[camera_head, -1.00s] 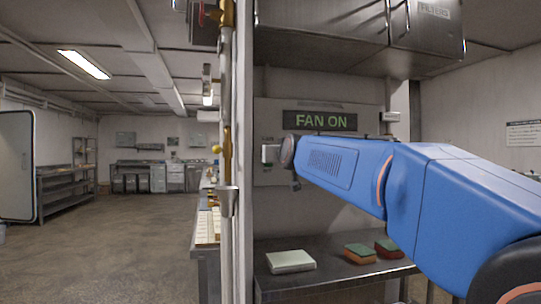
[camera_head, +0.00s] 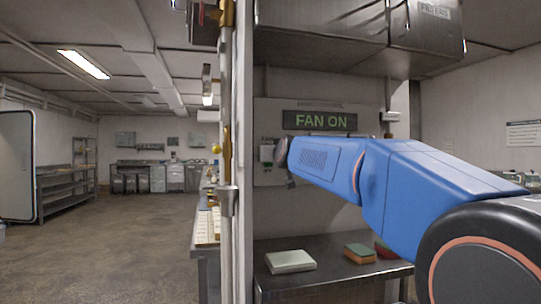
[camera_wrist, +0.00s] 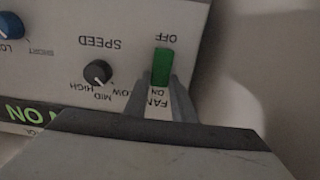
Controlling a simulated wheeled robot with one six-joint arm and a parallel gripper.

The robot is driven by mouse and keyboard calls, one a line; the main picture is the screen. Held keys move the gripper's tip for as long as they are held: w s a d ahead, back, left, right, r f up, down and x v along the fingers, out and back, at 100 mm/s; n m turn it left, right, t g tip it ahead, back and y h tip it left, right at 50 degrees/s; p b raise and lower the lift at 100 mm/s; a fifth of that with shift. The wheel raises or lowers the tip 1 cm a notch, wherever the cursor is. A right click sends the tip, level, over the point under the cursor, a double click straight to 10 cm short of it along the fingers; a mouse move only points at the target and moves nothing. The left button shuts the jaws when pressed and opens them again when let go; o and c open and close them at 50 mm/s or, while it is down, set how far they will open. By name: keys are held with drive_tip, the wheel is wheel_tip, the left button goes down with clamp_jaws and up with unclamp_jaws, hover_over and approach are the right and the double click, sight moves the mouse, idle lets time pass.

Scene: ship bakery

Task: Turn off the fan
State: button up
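The fan panel (camera_wrist: 60,70) shows upside down in the wrist view. Its green FAN rocker switch (camera_wrist: 162,67) has OFF printed at one end and ON at the other. My gripper (camera_wrist: 160,92) is at the ON end, its two fingers apart, with the FAN label visible between them. I cannot tell whether a finger touches the switch. In the head view a lit green FAN ON sign (camera_head: 320,121) is on the panel.
A dark SPEED knob (camera_wrist: 97,73) and a blue knob (camera_wrist: 10,25) sit beside the switch. A steel table (camera_head: 330,277) below holds a pale block (camera_head: 290,261) and a sponge (camera_head: 360,253). A hood (camera_head: 330,30) hangs above. A pole (camera_head: 227,150) stands left.

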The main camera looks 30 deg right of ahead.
drive_tip(key=shift+d+f, duration=0.1)
idle(0.4)
drive_tip(key=shift+s+f+t+h, duration=0.1)
drive_tip(key=shift+f+t+h, duration=0.1)
drive_tip(key=shift+t, duration=0.6)
drive_tip(key=shift+s+f+t+h, duration=0.1)
drive_tip(key=shift+f+t+h, duration=0.1)
drive_tip(key=shift+t, duration=0.6)
drive_tip(key=o, duration=1.1)
drive_tip(key=shift+c, duration=0.2)
drive_tip(key=v, duration=1.7)
drive_tip(key=shift+s, duration=0.15)
